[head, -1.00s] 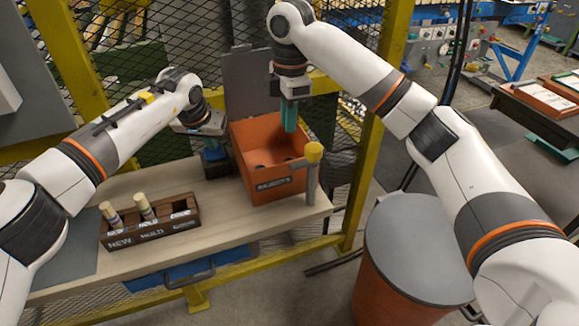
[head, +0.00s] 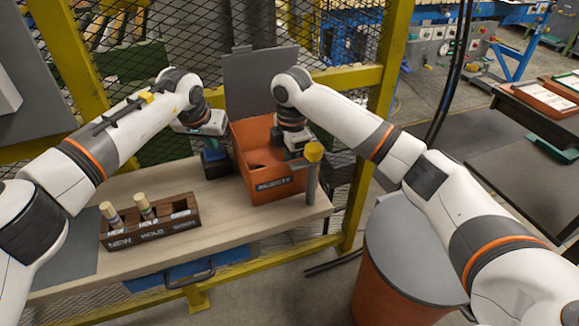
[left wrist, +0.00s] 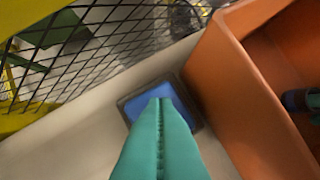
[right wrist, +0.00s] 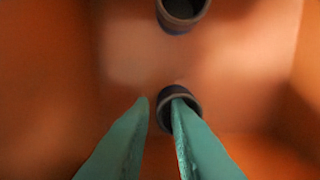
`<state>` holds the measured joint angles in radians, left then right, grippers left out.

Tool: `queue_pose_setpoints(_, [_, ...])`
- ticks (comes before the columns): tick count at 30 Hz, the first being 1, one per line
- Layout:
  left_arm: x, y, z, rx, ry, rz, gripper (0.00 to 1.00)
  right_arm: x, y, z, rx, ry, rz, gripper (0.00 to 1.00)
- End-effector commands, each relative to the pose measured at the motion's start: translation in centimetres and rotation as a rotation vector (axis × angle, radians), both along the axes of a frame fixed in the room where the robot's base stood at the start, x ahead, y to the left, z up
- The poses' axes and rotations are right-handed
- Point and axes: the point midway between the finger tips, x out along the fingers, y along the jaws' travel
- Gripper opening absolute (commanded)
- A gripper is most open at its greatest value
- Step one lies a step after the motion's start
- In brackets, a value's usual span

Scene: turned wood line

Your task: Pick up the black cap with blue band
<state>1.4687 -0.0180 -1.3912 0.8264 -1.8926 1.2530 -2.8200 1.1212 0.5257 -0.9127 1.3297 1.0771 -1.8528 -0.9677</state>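In the right wrist view, two dark round caps lie inside the orange bin (head: 277,190). The far black cap (right wrist: 181,12) shows a trace of blue on its lower side. The near dark cap (right wrist: 164,119) sits at my right gripper (right wrist: 160,100), which is open. One finger is left of this cap and the other overlaps its opening; its band colour is unclear. In the left wrist view, a dark piece with blue (left wrist: 312,100) shows in the bin. My left gripper (left wrist: 160,102) is shut and empty above a blue pad in a dark frame (left wrist: 133,104).
A dark wooden rack (head: 150,233) marked NEW and HOLD holds two pale-topped pegs on the workbench (head: 225,213). A yellow-topped post (head: 311,180) stands at the bin's front right corner. Mesh fencing backs the bench. A grey-lidded drum (head: 415,250) stands right.

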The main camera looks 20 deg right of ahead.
Motion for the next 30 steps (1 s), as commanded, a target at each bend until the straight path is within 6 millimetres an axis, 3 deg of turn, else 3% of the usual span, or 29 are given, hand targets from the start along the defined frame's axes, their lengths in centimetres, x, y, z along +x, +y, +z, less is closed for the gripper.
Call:
queue_pose_setpoints(6, [0.0,0.0,-0.1,0.001,0.002,0.0,0.0,0.0,0.0,-0.1,0.0,-0.001,0.0,0.16])
queue_pose_setpoints(10, [0.0,0.0,-0.1,0.001,0.002,0.0,0.0,0.0,0.0,-0.1,0.0,-0.001,0.0,0.0])
queue_pose_setpoints(23, [0.0,0.0,-0.1,0.001,0.002,0.0,0.0,0.0,0.0,0.1,0.0,-0.001,0.0,0.0])
queue_pose_setpoints(30, [0.0,0.0,-0.1,0.001,0.002,0.0,0.0,0.1,0.1,3.5,0.002,-0.006,0.001,0.0])
